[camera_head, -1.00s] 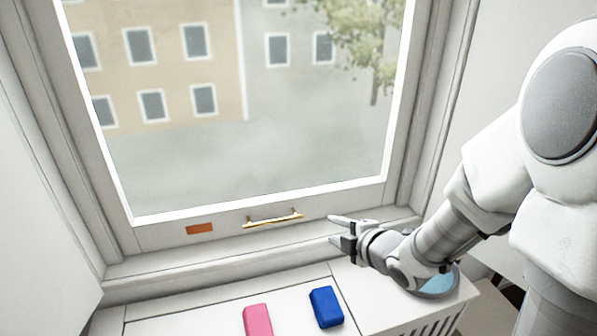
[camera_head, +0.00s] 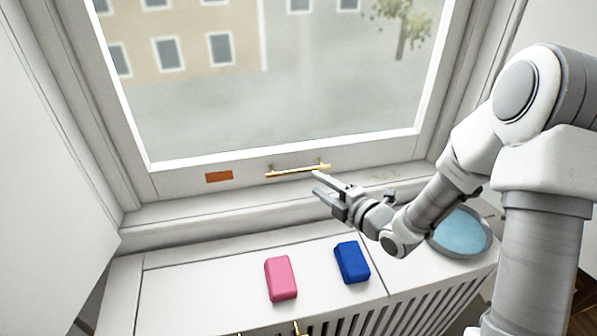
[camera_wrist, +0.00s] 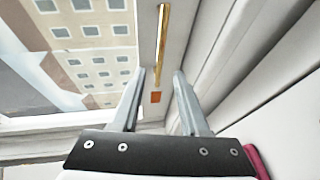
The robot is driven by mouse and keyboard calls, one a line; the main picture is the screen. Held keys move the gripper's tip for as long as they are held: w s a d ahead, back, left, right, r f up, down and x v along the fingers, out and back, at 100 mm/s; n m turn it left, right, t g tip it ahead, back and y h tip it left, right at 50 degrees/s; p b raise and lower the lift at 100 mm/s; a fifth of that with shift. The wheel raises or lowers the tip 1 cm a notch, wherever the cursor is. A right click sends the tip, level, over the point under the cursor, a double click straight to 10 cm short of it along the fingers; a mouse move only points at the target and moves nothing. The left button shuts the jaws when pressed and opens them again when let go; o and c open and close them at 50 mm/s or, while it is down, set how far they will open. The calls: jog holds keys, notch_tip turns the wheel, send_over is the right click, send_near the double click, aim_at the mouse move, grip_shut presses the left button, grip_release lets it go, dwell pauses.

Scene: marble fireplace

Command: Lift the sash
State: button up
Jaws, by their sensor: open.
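The window sash (camera_head: 152,188) is a white frame around a large pane, and its bottom rail rests at the sill. A gold bar handle (camera_head: 298,171) is fixed to the bottom rail, with an orange plate (camera_head: 219,176) to its left. My gripper (camera_head: 318,187) is open and empty, just below and in front of the handle's right end. In the wrist view the gold handle (camera_wrist: 162,35) runs lengthwise ahead of my open fingers (camera_wrist: 158,100), and the orange plate (camera_wrist: 155,97) shows between them. I see no contact with the handle.
A pink block (camera_head: 281,278) and a blue block (camera_head: 352,262) lie on the white ledge (camera_head: 200,290) below the window. A blue round dish (camera_head: 460,232) sits at the right, beside my arm. A slatted grille (camera_head: 400,315) fronts the ledge.

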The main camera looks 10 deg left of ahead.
aim_at(299, 172)
jog(key=x, duration=0.9)
jog(key=shift+w+a, duration=0.1)
grip_shut()
dwell(1.1)
